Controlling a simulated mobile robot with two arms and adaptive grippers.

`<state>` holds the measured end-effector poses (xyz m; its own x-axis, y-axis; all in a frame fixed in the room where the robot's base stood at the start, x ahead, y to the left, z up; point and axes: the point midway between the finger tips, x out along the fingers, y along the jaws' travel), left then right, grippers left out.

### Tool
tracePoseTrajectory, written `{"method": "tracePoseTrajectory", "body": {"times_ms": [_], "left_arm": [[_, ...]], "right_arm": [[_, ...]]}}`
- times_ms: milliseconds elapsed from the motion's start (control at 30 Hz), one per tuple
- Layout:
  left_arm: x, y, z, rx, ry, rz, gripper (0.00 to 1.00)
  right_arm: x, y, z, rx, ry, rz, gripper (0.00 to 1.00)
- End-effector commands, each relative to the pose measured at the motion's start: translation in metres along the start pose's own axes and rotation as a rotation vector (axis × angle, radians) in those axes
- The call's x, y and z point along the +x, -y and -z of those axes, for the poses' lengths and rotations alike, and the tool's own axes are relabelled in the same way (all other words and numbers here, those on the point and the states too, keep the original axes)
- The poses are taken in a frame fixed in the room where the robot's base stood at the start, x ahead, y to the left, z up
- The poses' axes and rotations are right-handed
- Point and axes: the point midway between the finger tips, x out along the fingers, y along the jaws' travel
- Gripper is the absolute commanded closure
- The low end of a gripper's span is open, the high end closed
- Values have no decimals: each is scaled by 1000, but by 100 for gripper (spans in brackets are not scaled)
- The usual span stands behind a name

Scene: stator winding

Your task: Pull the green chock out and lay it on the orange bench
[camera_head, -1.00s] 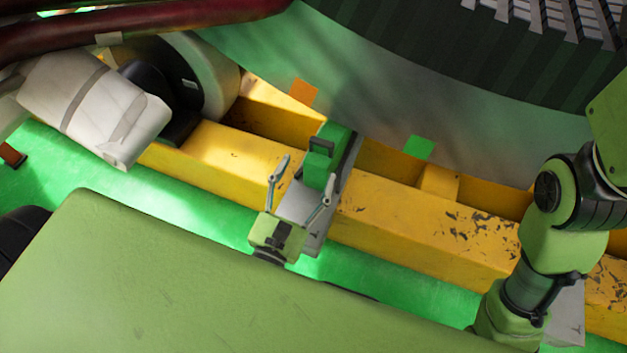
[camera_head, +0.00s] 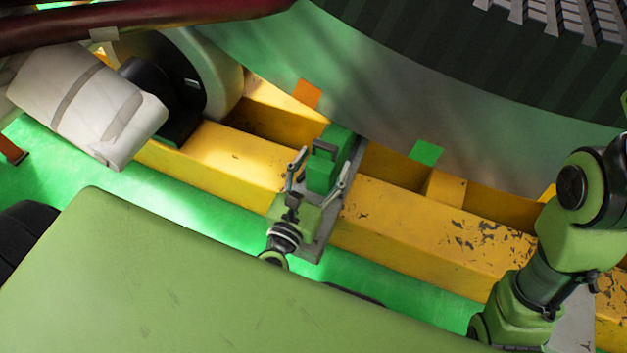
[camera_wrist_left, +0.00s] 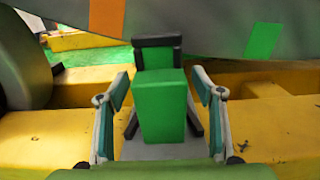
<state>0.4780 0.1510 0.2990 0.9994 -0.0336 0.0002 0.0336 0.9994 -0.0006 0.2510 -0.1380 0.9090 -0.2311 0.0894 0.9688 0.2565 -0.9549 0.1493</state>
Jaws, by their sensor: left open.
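The green chock (camera_head: 327,170) is a block with a dark handle on top, standing on a grey plate (camera_head: 322,236) across the yellow beam, close to the large drum. My left gripper (camera_head: 318,166) is open, with one finger on each side of the chock's near part. In the left wrist view the chock (camera_wrist_left: 163,108) stands upright between the two spread fingers, with a visible gap on both sides. Its lower back is hidden. My right gripper is out of view. I cannot make out an orange bench.
The yellow beam (camera_head: 430,222) runs across under the drum (camera_head: 400,90). An orange patch (camera_head: 307,93) and a green patch (camera_head: 426,152) mark the drum. A white wrapped cylinder (camera_head: 85,105) lies at the left.

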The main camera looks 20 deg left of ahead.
Motion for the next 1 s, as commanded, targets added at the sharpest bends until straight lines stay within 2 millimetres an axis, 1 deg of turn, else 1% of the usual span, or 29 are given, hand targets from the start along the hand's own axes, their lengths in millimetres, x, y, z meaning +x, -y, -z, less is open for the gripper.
{"method": "tracePoseTrajectory", "body": {"times_ms": [33, 200, 300, 400, 600, 833, 867, 900, 967, 1000], "left_arm": [[12, 0, 0, -2, 3, -2, 39], [43, 0, -1, -2, 2, -1, 39], [56, 0, -1, 0, 2, -1, 39], [66, 0, 0, 0, 0, 0, 39], [74, 0, 0, 0, 0, 0, 39], [74, 0, 0, 1, 0, 0, 39], [74, 0, 0, 1, 0, 0, 44], [74, 0, 0, 1, -1, 0, 54], [74, 0, 0, 1, -1, 0, 70], [74, 0, 0, 1, -1, 1, 80]], "right_arm": [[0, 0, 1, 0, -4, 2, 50], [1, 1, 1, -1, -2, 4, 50], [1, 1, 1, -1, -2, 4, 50], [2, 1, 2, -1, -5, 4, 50], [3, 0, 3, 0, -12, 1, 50], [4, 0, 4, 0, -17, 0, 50], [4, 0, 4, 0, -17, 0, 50], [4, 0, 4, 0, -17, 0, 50], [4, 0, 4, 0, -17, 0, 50], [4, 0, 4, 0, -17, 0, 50]]}}
